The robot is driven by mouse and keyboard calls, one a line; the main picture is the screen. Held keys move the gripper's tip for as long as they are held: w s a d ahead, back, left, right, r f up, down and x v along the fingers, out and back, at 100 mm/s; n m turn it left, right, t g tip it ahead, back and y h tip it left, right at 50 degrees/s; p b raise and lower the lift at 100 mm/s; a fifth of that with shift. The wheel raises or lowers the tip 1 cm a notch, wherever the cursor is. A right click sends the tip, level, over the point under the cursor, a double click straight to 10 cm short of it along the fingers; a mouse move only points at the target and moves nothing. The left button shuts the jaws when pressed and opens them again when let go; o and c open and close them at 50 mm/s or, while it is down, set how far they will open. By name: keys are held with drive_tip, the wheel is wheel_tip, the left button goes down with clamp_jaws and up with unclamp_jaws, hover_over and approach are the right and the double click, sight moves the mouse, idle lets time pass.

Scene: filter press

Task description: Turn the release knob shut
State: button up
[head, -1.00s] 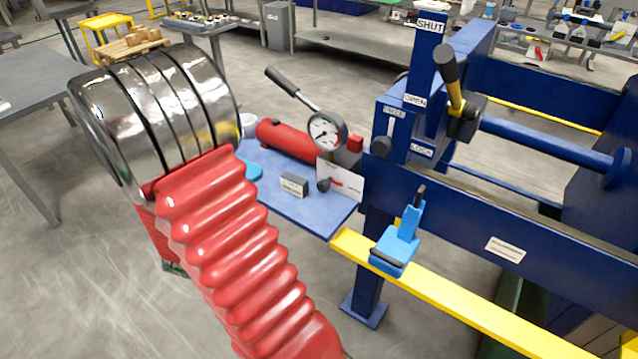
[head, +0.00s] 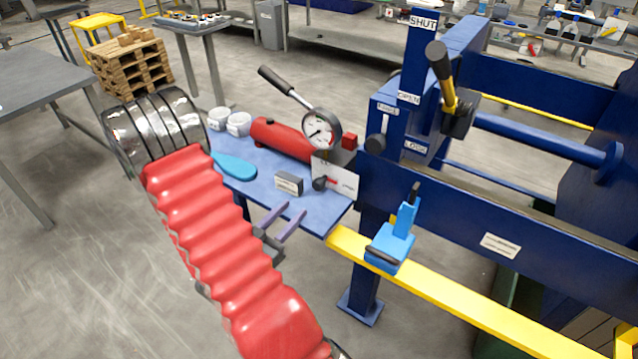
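The release knob (head: 320,183) is a small dark knob with a red pointer, in front of a white label plate (head: 343,180) at the right end of the red hand pump (head: 283,139). The red pointer lies toward the right; the label's words are too small to read. My gripper (head: 294,208) shows two purple-grey fingers beside my red-sleeved arm. The fingers are apart with nothing between them. They appear over the front edge of the blue shelf, below and left of the knob, not touching it.
A round gauge (head: 321,129) and pump handle (head: 287,87) stand behind. A blue clamp (head: 393,245) sits on the yellow rail (head: 453,297) at right. White cups (head: 238,124) stand behind the arm.

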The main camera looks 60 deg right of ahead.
sight(316, 186)
drive_tip(key=shift+d, duration=0.1)
drive_tip(key=shift+s+d, duration=0.35)
drive_tip(key=shift+d, duration=1.9)
drive_tip(key=shift+s+d, duration=0.35)
drive_tip(key=shift+d, duration=1.85)
drive_tip(key=shift+s+d, duration=0.35)
drive_tip(key=shift+d, duration=1.9)
drive_tip(key=c, duration=0.7)
